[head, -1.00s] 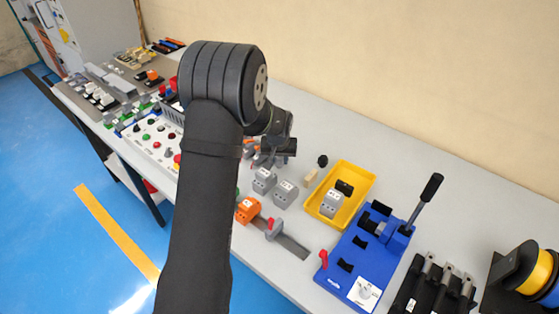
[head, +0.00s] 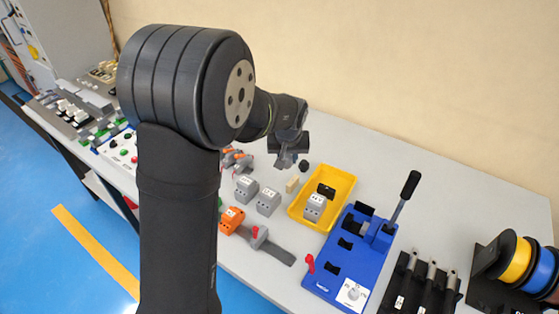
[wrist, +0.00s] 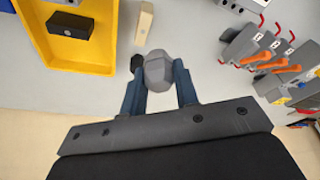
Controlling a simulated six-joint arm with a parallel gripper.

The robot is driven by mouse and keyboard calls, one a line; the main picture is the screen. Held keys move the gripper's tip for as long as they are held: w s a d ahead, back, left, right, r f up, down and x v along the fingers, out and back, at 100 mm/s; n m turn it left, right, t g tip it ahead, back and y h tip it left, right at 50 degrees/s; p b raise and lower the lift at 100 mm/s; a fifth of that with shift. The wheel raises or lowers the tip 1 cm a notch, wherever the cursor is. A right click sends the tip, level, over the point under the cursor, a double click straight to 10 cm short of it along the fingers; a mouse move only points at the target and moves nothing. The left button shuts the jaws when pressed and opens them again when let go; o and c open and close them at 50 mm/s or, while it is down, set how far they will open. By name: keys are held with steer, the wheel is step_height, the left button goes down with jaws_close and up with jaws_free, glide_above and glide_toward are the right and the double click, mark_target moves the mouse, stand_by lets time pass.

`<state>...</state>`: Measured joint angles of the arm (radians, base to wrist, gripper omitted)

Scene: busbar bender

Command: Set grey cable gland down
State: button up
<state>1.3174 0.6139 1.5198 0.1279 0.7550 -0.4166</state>
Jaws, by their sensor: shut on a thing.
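My gripper (wrist: 158,85) is shut on the grey cable gland (wrist: 156,70), a rounded grey piece between the two dark blue fingers in the wrist view. In the head view my gripper (head: 287,158) hangs over the back part of the bench, left of a small black round piece (head: 303,165). That black piece also shows in the wrist view (wrist: 135,62), just left of the gland; I cannot tell whether they touch. The gland's height above the bench is hard to judge. In the head view I cannot make it out clearly against the gripper.
A yellow tray (head: 343,205) holds a grey block and a black block. A small beige block (head: 292,184) stands beside it. Grey modules (head: 268,202), an orange one (head: 231,220) and a blue bender (head: 340,275) lie nearer the front. The wall closes off the back.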

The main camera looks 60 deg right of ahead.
steer(key=s+m, duration=0.1)
steer(key=s, duration=0.6)
steer(key=s+d+m, duration=0.1)
steer(key=s+m, duration=0.1)
steer(key=s, duration=0.5)
steer(key=s+d+r+m+g, duration=0.1)
steer(key=s, duration=0.7)
steer(key=shift+s+d+m+h, duration=0.1)
steer(key=shift+d+m+h, duration=0.1)
steer(key=shift+m+h, duration=0.15)
glide_toward(331, 181)
steer(key=shift+s+a+f, duration=0.15)
steer(key=shift+f, duration=0.2)
steer(key=shift+s+a+f, duration=0.1)
steer(key=shift+a+f, duration=0.05)
steer(key=shift+f, duration=2.25)
steer(key=shift+f, duration=0.1)
steer(key=o, duration=0.9)
steer(key=shift+o, duration=0.2)
steer(key=v, duration=1.2)
steer(key=shift+w+r, duration=0.15)
steer(key=shift+r, duration=0.1)
